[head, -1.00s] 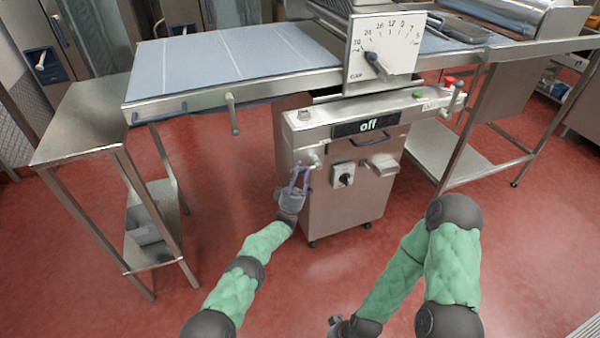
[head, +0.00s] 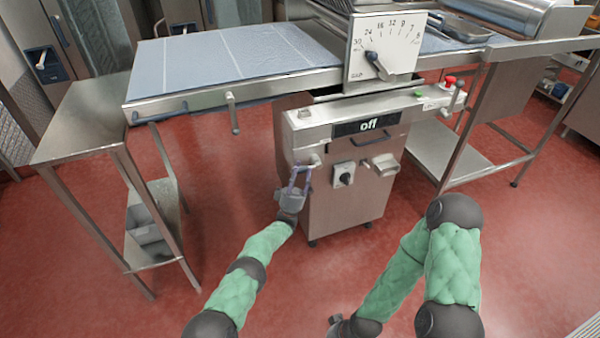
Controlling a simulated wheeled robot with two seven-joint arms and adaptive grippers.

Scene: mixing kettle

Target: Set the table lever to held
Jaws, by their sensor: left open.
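A machine with a steel cabinet (head: 345,205) stands under the table, and its display (head: 368,125) reads "off". Another lever (head: 453,99) stands at the right end of the machine's front bar. I cannot tell which is the table lever. My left gripper (head: 300,170) is open and empty, fingers pointing up, at the cabinet's left front near a small round knob (head: 314,160). My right gripper (head: 335,322) is low at the bottom edge; its fingers are unclear.
A dial panel (head: 385,45) with a dark pointer stands above the table. A red button (head: 449,81), a green button (head: 418,94) and a rotary switch (head: 344,180) are on the machine. A steel side table (head: 90,120) stands at left. The red floor in front is clear.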

